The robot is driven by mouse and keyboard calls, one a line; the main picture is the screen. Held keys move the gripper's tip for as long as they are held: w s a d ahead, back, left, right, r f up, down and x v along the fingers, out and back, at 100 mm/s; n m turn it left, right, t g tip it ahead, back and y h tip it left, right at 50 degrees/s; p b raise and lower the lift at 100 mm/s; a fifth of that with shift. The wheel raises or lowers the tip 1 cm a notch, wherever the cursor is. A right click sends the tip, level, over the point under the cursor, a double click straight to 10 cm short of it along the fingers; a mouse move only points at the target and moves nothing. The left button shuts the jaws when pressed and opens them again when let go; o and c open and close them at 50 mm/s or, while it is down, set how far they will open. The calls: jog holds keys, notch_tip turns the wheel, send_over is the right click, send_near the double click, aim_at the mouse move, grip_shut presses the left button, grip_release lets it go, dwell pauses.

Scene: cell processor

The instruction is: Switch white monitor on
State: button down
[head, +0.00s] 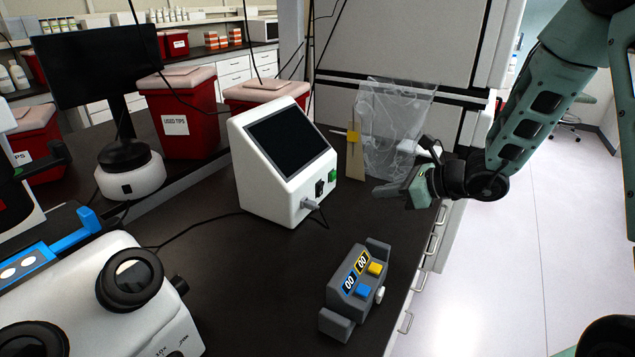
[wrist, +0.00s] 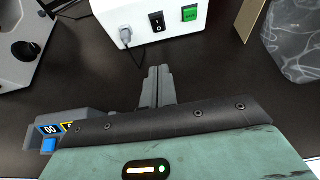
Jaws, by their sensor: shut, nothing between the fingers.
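The white monitor (head: 245,163) stands on the black bench with a dark, blank screen (head: 287,140). On its right side are a black rocker switch (head: 319,188), a green button (head: 333,175) and a grey plug (head: 309,204). In the wrist view, the rocker switch (wrist: 157,21) has white markings, with the green button (wrist: 190,13) to its right and the plug (wrist: 126,35) to its left. My gripper (wrist: 159,72) is shut and empty, pointing at the monitor's switch side with a gap between. In the head view, my gripper (head: 408,192) is to the right of the monitor.
A grey counter with blue and yellow buttons (head: 355,290) lies in front, near the bench edge. A clear plastic bag (head: 395,125) on a stand (head: 355,160) is behind. A microscope (head: 100,300) is at lower left. The bench between monitor and gripper is clear.

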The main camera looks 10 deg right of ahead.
aim_at(320, 190)
jog(key=shift+a, duration=0.1)
jog(key=shift+w, duration=0.1)
jog(key=p+x, duration=0.2)
jog(key=x, duration=0.8)
jog(key=shift+a, duration=0.1)
jog(key=shift+w+a+r+p, duration=0.55)
jog(key=shift+w+a+p, duration=0.2)
jog(key=shift+p, duration=0.15)
jog(key=shift+w+a, duration=0.45)
jog(key=shift+w, duration=0.1)
jog(key=shift+r, duration=0.1)
